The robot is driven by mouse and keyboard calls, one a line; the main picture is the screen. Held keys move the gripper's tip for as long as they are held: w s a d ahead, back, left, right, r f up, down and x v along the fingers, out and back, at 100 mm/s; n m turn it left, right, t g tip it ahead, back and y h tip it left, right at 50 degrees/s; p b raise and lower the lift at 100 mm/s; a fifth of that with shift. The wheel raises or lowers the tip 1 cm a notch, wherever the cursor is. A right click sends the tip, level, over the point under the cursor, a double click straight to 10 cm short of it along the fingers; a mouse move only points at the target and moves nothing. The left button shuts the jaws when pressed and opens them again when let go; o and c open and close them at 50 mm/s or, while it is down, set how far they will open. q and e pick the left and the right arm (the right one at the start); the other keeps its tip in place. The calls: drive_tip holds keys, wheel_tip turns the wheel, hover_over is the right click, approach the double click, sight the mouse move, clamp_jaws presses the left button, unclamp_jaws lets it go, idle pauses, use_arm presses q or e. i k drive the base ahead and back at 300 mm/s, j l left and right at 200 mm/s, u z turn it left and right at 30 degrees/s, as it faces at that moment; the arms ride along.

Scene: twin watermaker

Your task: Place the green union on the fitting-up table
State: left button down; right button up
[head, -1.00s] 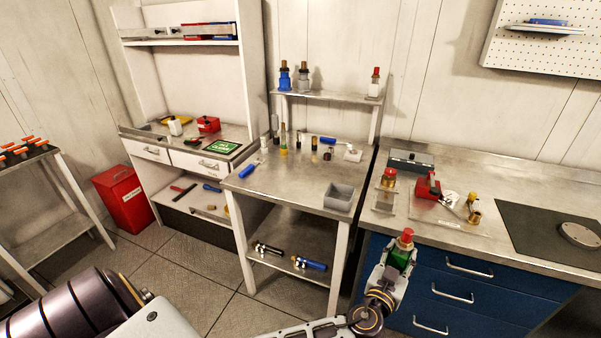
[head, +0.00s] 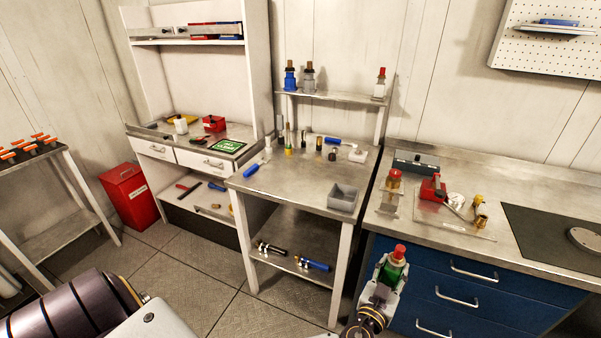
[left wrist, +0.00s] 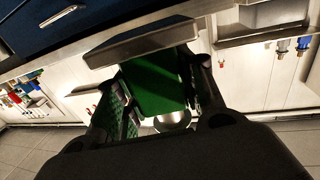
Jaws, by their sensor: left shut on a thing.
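The green union (head: 395,271) with a red cap on top shows in the head view, upright or nearly so, in front of the blue drawers. My left gripper (head: 390,270) is shut on it. In the left wrist view the green union (left wrist: 155,90) fills the space between the dark fingers. A steel table (head: 285,188) stands in the middle and a steel-topped counter (head: 400,230) with blue drawers stands at the right. No label tells which is the fitting-up table. The held union is in front of the counter, below its top. My right gripper is not in view.
A grey bin (head: 343,198) sits at the steel table's front right corner; bottles and tools line its back. The counter holds a red-capped fitting (head: 394,180), a red tool (head: 432,188) and brass parts (head: 480,212). The table's middle front is clear.

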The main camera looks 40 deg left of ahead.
sight(297, 187)
drive_tip(key=i+l+u, duration=0.1)
drive_tip(key=u, duration=0.25)
drive_tip(key=l+u, duration=0.15)
drive_tip(key=u, duration=0.2)
drive_tip(key=l+u, duration=0.2)
drive_tip(key=u, duration=0.15)
drive_tip(key=i, duration=0.05)
